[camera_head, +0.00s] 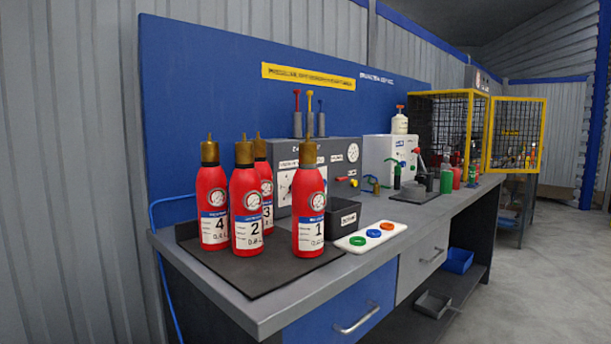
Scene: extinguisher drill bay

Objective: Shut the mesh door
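The mesh door (516,134) is a yellow-framed panel with dark mesh at the right of the head view. It stands open, swung out to the right from the yellow-framed mesh cage (440,115) at the far end of the bench. Small items show through the door's mesh, and I cannot tell which lie behind it. Neither of my grippers is in view.
A long grey bench (285,299) runs from the front left to the far right. Red numbered extinguishers (308,205) stand on a dark mat at its near end. A grey test box (345,150) and a white button plate (371,236) follow. The floor (560,270) at right is clear.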

